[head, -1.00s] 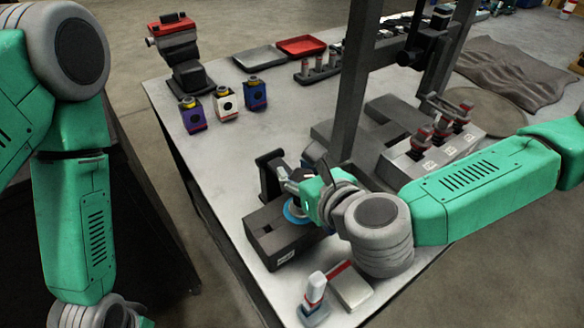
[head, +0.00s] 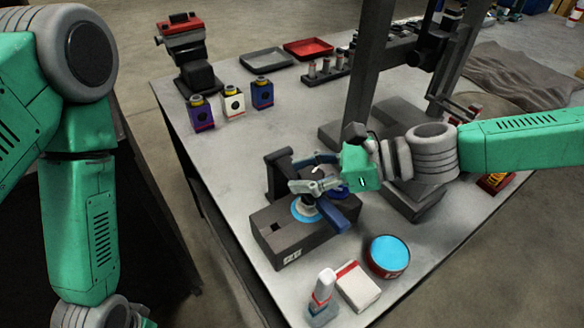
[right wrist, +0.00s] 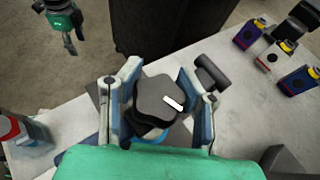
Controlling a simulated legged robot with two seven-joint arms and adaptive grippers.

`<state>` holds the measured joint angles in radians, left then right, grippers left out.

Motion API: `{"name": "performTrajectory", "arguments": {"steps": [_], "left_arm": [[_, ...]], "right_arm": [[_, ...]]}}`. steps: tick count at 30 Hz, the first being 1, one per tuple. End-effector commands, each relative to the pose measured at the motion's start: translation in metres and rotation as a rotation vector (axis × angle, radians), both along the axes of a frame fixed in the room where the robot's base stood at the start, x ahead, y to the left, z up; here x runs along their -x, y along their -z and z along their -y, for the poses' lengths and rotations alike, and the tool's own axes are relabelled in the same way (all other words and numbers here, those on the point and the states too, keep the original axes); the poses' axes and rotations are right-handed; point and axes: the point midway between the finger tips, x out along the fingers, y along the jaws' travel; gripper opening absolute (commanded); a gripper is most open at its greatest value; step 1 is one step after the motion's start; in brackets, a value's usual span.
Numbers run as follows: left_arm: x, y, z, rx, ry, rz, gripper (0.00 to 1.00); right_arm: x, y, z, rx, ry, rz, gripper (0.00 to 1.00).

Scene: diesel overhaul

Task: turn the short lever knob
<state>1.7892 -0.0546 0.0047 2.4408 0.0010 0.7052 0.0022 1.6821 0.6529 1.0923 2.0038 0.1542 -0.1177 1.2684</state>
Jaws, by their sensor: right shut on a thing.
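A dark box-shaped fixture (head: 275,240) with a pale blue disc (head: 303,211) on top stands at the front of the table. The short lever knob (right wrist: 153,100) is dark with a white mark and lies between the fingers in the right wrist view. My right gripper (head: 318,190) is shut on this knob, just above the blue disc; it also shows in the right wrist view (right wrist: 160,105). In the head view the fingers mostly hide the knob. My left gripper (right wrist: 68,22) appears at the top left of the right wrist view, too small to tell its state.
A round tin with a blue lid (head: 388,256), a white-and-red box (head: 358,286) and a small bottle (head: 322,296) stand near the front edge. Three coloured containers (head: 232,103) stand behind. A dark upright post (head: 369,75) rises near my right arm.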

Motion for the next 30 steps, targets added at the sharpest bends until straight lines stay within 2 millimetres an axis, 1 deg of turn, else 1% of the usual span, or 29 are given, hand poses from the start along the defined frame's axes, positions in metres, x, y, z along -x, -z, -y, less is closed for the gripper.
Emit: {"name": "performTrajectory", "arguments": {"steps": [1,9,15,22,30], "left_arm": [[0.0,-0.0035,0.0,0.0,0.0,0.0,0.52],[-0.0001,-0.0114,-0.0002,0.0,0.0,0.0,0.52],[-0.0001,-0.0123,-0.0002,0.0,0.0,0.0,0.52],[-0.0001,-0.0111,-0.0002,0.0,0.0,0.0,0.52],[-0.0001,-0.0102,-0.0002,0.0,0.0,0.0,0.52]], "right_arm": [[-0.0031,0.0023,0.0049,0.009,-0.035,-0.003,0.03],[-0.0056,0.0016,0.0053,0.009,-0.284,0.002,0.03],[-0.0061,0.0025,0.0056,0.011,-0.446,0.004,0.04],[-0.0057,0.0032,0.0043,0.012,-0.578,0.003,0.05],[-0.0056,0.0032,0.0024,0.014,-0.653,0.001,0.05]]}}
